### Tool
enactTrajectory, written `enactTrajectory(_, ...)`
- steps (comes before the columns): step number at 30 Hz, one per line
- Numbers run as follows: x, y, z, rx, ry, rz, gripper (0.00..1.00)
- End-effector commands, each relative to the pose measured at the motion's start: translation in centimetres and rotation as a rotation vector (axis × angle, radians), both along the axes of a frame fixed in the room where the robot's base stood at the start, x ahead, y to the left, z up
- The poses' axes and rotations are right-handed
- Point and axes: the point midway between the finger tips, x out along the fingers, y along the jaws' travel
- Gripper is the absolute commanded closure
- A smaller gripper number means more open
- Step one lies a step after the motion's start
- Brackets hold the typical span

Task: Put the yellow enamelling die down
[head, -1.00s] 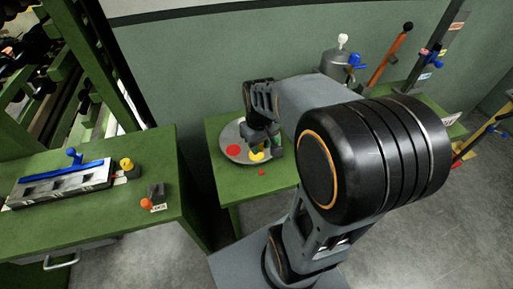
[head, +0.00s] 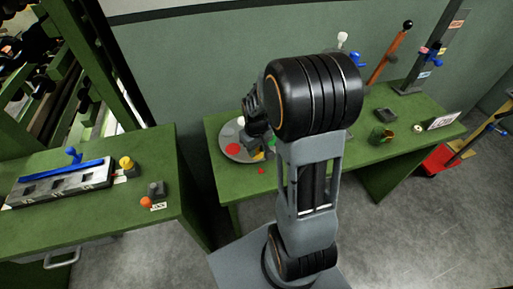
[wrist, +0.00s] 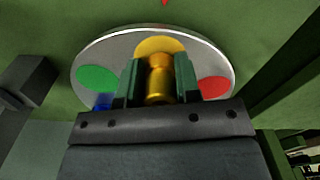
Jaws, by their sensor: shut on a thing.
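My gripper (wrist: 158,78) is shut on the yellow enamelling die (wrist: 158,88), a shiny golden, waisted piece between two green jaws in the wrist view. Behind it lies a round grey disc (wrist: 112,48) with a yellow spot (wrist: 160,44), a green spot (wrist: 98,78) and a red spot (wrist: 214,87). The die overlaps the yellow spot in the picture; I cannot tell whether it touches the disc. A blue patch is partly hidden by the left jaw. In the head view my gripper (head: 264,148) is over the right part of the disc (head: 229,135), largely hidden by my arm.
The left bench (head: 85,225) holds a grey block with a blue bar (head: 60,172) and a yellow knob (head: 126,163).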

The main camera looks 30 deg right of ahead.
Motion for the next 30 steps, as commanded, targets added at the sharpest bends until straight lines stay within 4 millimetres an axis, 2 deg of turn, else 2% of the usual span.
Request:
enactTrajectory(10,0.0,0.0,-0.5,0.0,0.0,0.0,0.97)
enactTrajectory(11,0.0,0.0,-0.5,0.0,0.0,0.0,0.68)
enactTrajectory(18,0.0,0.0,-0.4,0.0,0.001,0.0,0.45)
enactTrajectory(26,0.0,0.0,-0.3,0.0,0.0,0.0,0.44)
enactTrajectory(30,0.0,0.0,0.8,-0.001,-0.002,0.0,0.44)
